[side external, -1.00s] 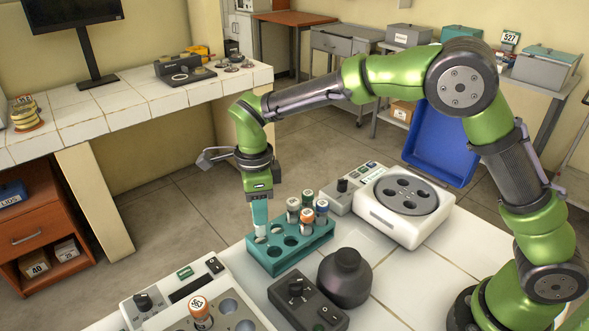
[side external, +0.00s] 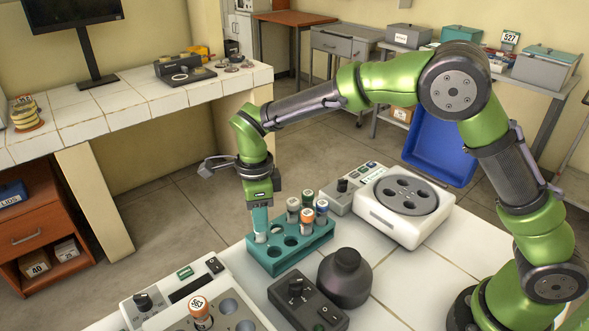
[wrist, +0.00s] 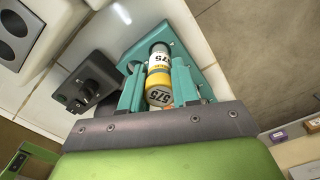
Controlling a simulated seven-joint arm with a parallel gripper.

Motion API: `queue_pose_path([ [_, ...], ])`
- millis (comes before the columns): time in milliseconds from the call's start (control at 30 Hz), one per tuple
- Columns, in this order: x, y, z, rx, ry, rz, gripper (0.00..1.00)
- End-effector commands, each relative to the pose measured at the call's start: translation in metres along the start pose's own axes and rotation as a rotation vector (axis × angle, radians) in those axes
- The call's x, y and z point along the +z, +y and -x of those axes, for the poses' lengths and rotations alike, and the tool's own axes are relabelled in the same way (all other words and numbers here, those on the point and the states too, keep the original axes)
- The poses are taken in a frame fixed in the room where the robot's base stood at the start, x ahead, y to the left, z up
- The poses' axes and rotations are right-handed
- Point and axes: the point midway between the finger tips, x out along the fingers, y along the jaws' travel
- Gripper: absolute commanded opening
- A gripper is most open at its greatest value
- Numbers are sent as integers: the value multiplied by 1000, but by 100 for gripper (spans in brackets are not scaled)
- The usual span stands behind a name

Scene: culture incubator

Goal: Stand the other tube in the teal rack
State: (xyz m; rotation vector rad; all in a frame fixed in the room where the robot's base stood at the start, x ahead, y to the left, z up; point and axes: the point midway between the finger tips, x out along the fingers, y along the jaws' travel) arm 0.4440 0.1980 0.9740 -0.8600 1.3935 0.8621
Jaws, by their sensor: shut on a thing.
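My gripper (side external: 260,222) has teal fingers and points down at the left end of the teal rack (side external: 283,262). It is shut on a tube with a yellow-banded cap marked 575, seen between the fingers in the wrist view (wrist: 159,78). In the side view the pale lower part of this tube (side external: 261,237) shows below the fingers, at a back-left hole; how deep it sits is hard to tell. Another tube, orange-capped and marked 563 (side external: 199,308), stands in the white block (side external: 165,322) at the front left.
Several capped tubes (side external: 307,217) stand in the rack's right part, close to my gripper. The rack's front holes look empty. A white centrifuge (side external: 403,208) is at the right.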

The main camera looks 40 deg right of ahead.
Motion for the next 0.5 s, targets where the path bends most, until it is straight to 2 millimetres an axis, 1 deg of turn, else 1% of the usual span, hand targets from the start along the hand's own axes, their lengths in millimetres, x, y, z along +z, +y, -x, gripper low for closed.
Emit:
queue_pose_path([
  [500,0,0,-23,1,2,1,1],
])
